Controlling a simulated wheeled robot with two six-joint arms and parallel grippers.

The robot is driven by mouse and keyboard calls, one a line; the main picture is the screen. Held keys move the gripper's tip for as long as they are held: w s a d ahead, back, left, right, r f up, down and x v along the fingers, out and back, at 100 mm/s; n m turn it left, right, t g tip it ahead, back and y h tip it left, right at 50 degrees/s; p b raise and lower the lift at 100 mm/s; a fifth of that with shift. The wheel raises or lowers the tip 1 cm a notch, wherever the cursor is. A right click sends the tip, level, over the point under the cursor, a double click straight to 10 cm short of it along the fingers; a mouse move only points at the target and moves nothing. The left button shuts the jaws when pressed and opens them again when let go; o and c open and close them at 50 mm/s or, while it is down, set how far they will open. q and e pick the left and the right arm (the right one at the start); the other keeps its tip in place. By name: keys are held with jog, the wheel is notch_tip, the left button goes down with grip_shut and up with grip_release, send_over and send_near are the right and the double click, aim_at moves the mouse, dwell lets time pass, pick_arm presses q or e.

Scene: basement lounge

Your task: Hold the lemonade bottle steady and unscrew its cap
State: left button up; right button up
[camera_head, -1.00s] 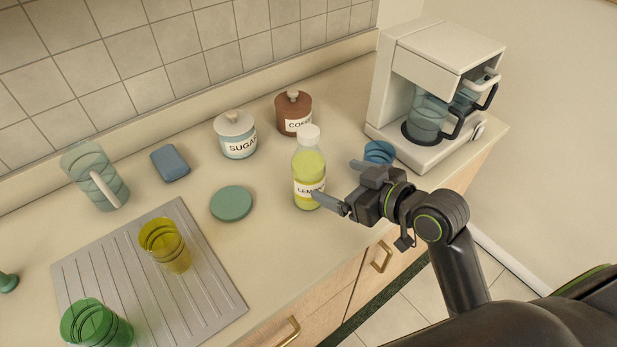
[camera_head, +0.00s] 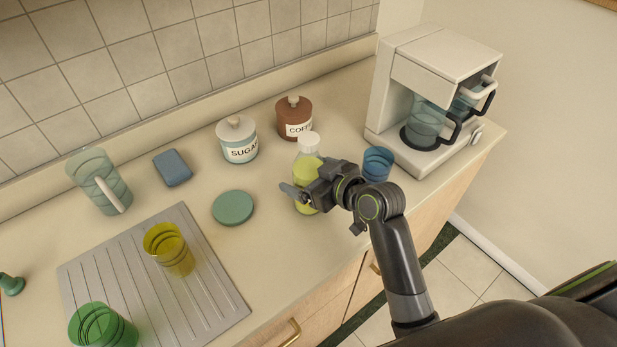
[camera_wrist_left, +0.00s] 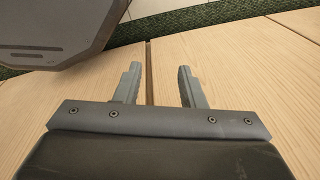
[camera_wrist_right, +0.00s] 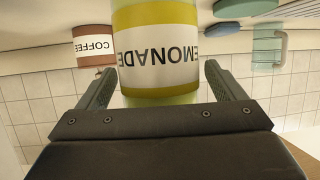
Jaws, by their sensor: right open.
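The lemonade bottle (camera_head: 308,170) stands upright on the counter, yellow-green with a white cap (camera_head: 308,141). My right gripper (camera_head: 296,194) is open at the bottle's body and partly hides it in the head view. In the right wrist view the bottle's labelled body (camera_wrist_right: 157,50) is between the two spread fingers (camera_wrist_right: 160,85), with a gap visible on the right side. My left gripper (camera_wrist_left: 160,85) shows only in the left wrist view, open and empty, in front of wooden cabinet fronts (camera_wrist_left: 225,60).
Sugar jar (camera_head: 238,140) and coffee jar (camera_head: 293,118) stand behind the bottle. A green disc (camera_head: 233,207) lies left of it, a blue cup (camera_head: 378,163) stands right. The coffee maker (camera_head: 440,90) is farther right. The drying board (camera_head: 215,290) holds yellow (camera_head: 168,250) and green (camera_head: 100,326) cups.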

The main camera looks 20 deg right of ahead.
aim_at(314, 141)
jog(key=shift+r, duration=0.1)
jog(key=c, duration=1.5)
jog(key=shift+o, duration=0.2)
notch_tip(314, 141, up, 10)
jog(key=o, duration=0.7)
jog(key=shift+c, duration=0.2)
jog(key=c, duration=0.8)
jog(key=shift+r, duration=0.1)
